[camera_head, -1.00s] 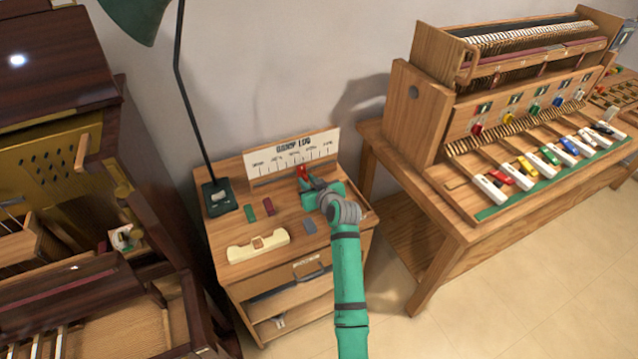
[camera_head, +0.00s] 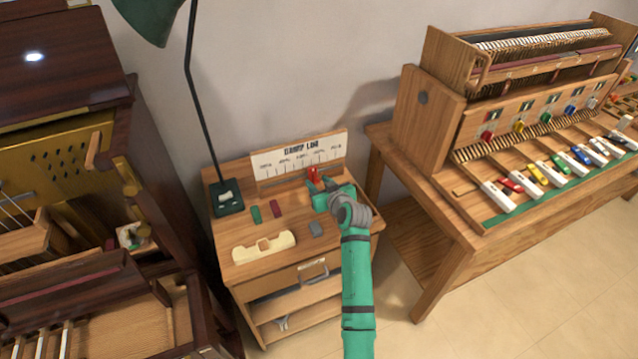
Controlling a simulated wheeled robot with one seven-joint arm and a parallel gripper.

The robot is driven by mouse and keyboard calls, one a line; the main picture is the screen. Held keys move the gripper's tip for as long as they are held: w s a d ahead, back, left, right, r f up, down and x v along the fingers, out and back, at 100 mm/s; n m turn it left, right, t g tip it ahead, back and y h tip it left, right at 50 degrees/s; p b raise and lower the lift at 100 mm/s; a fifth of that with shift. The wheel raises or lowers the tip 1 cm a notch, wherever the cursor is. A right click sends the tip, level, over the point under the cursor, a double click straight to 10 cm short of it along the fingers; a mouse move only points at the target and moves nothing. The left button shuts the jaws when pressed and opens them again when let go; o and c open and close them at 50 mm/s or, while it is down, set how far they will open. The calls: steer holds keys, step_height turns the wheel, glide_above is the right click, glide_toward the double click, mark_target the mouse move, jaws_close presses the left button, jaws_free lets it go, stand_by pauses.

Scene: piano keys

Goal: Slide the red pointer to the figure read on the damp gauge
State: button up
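A white scale board (camera_head: 300,158) headed "DAMP LOG" stands at the back of the small wooden cabinet (camera_head: 232,268). Its figures are too small to read for certain. The red pointer (camera_head: 313,175) is at the lower edge of the board, right of its middle. My gripper (camera_head: 317,186) is at the pointer, with the green arm reaching in from the front. The fingertips are small and partly hidden, so I cannot tell whether they grip the pointer or only touch it. I cannot make out a damp gauge with a readable figure.
On the cabinet top lie a cream notched piece (camera_head: 264,247), a green block (camera_head: 256,214), a dark red block (camera_head: 276,209) and a grey block (camera_head: 316,229). A green lamp base (camera_head: 226,198) stands at left. A wooden keyboard bench (camera_head: 440,212) is at right, a dark piano (camera_head: 60,60) at left.

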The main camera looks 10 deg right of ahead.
steer(key=v, duration=1)
steer(key=shift+s, duration=0.3)
steer(key=shift+w+r, duration=0.15)
